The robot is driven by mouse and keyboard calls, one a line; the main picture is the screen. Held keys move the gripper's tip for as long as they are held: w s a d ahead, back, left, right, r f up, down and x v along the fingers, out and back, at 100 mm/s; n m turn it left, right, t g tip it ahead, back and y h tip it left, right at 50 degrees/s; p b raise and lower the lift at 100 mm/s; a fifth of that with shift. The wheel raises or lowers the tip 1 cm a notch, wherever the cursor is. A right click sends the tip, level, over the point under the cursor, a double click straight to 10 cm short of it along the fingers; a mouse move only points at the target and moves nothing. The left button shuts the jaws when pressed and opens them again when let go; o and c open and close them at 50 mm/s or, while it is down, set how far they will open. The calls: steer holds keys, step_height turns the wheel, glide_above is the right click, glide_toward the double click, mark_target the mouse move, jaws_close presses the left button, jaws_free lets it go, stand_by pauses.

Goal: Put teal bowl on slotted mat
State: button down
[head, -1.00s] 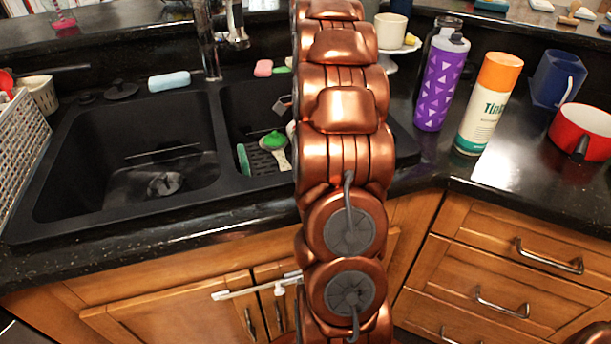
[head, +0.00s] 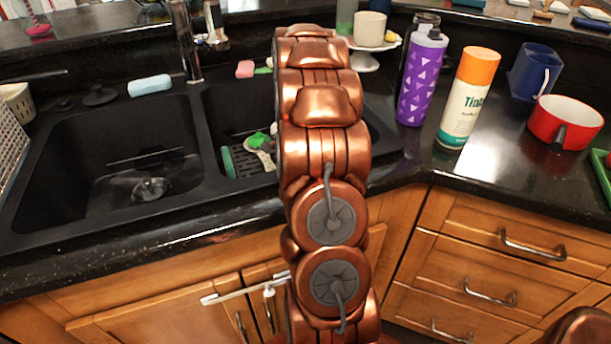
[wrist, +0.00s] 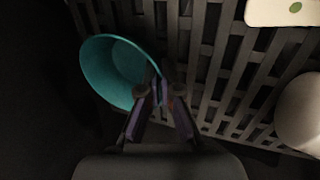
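The teal bowl (wrist: 110,72) is at the left of centre in the wrist view, tilted, with its open side showing. My gripper (wrist: 161,92) has its fingers close together on the bowl's right rim. The dark slotted mat (wrist: 203,60) lies beneath, and the bowl overlaps its left edge in that view. I cannot tell whether the bowl touches the mat. In the head view the slotted mat (head: 246,168) shows in part in the right basin.
A green-headed brush (head: 260,145) lies in the right basin. A white rounded object (wrist: 300,110) is at the right in the wrist view. The faucet (head: 188,45) stands behind the sink. A purple bottle (head: 421,80) and an orange-capped bottle (head: 468,100) stand on the right counter.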

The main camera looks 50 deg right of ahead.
steer(key=shift+f, duration=0.2)
steer(key=c, duration=1.3)
jaws_free()
steer(key=shift+r, duration=0.1)
steer(key=shift+v, duration=6.15)
